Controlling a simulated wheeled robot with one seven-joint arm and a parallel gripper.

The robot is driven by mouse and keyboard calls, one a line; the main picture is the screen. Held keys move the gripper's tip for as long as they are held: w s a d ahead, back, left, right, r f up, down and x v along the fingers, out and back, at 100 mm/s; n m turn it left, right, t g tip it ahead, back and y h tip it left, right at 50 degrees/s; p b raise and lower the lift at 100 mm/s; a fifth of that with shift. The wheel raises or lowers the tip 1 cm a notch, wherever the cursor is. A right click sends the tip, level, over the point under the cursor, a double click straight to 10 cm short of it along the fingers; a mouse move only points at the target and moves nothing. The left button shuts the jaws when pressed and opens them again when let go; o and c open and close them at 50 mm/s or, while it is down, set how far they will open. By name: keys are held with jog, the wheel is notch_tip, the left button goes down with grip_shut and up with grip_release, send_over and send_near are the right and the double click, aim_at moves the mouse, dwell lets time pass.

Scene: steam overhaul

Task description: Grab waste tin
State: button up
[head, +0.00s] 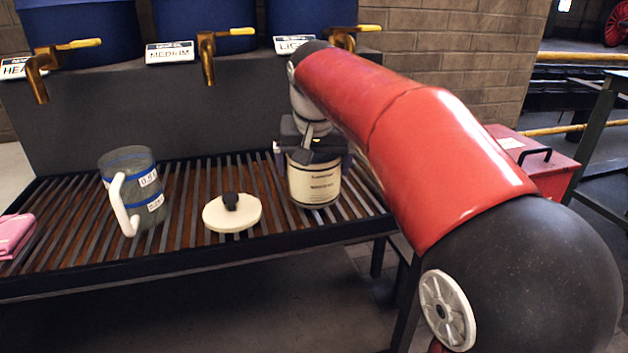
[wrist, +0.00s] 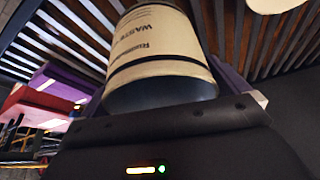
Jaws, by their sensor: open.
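The waste tin (head: 315,185) is a cream cylinder with a printed label and dark bands, upright on the slatted bench under my arm. In the wrist view the tin (wrist: 160,60) shows upside down, with its label reading "WASTE" and its open mouth towards my gripper body. My gripper (head: 315,150) is open at the top of the tin, reaching down from above. The fingertips are largely hidden in the head view. In the wrist view, purple parts (wrist: 235,88) show on both sides of the tin. Contact with the tin cannot be told.
A white lid (head: 232,212) with a black knob lies left of the tin. A grey-blue measuring jug (head: 135,190) stands farther left, and a pink cloth (head: 14,236) lies at the left edge. Brass taps (head: 207,58) hang behind. A red toolbox (head: 540,160) stands at right.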

jog(key=shift+f, duration=0.2)
jog(key=c, duration=0.9)
jog(key=shift+r, duration=0.1)
